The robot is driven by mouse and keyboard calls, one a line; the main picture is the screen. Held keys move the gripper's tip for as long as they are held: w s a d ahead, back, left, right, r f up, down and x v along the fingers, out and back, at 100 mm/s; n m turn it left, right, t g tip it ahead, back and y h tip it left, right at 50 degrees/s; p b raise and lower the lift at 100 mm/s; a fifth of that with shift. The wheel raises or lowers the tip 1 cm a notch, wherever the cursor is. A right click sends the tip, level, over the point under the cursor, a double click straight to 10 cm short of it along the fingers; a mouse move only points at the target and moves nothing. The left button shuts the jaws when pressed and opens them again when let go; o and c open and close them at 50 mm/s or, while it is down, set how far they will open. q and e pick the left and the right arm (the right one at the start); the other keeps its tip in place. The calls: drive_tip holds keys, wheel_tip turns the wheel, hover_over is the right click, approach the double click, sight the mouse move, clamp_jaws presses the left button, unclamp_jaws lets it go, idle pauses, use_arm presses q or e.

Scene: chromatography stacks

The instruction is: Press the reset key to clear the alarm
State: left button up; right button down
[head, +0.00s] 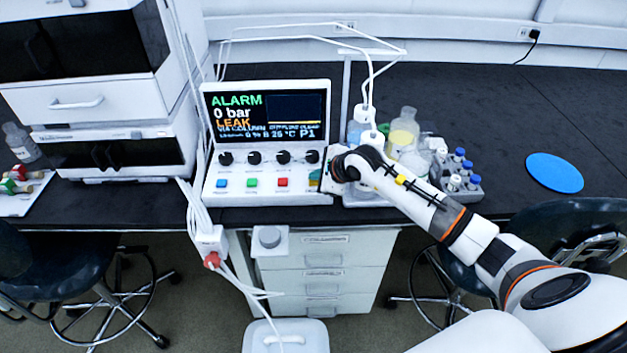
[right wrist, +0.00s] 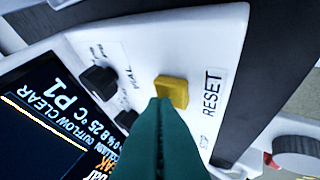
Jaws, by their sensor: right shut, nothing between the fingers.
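The control panel (head: 213,190) stands on the black bench, its screen (head: 265,115) reading ALARM, 0 bar and LEAK. In the right wrist view the yellow key (right wrist: 172,91) sits beside the printed word RESET (right wrist: 212,92). My right gripper (head: 324,183) is at the panel's right end and partly covers that key in the head view. In the wrist view its green fingers (right wrist: 160,108) are shut and empty, their tips right at the key's near edge. I cannot tell whether they touch it. My left gripper is not in view.
Blue (head: 222,183), green (head: 252,182) and red (head: 283,182) keys line the panel, with black knobs (head: 254,157) above. Bottles (head: 403,130) and a vial rack (head: 462,180) stand close right of the panel. A blue disc (head: 555,172) lies on clear bench further right.

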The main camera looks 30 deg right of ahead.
sight(316, 183)
drive_tip(key=shift+f, duration=0.25)
drive_tip(key=shift+r, duration=0.1)
idle(0.4)
drive_tip(key=shift+r+p, duration=0.35)
drive_tip(key=shift+r, duration=0.5)
drive_tip(key=shift+r+p, duration=1.45)
drive_tip(key=shift+r, duration=1.05)
drive_tip(key=shift+a, duration=0.1)
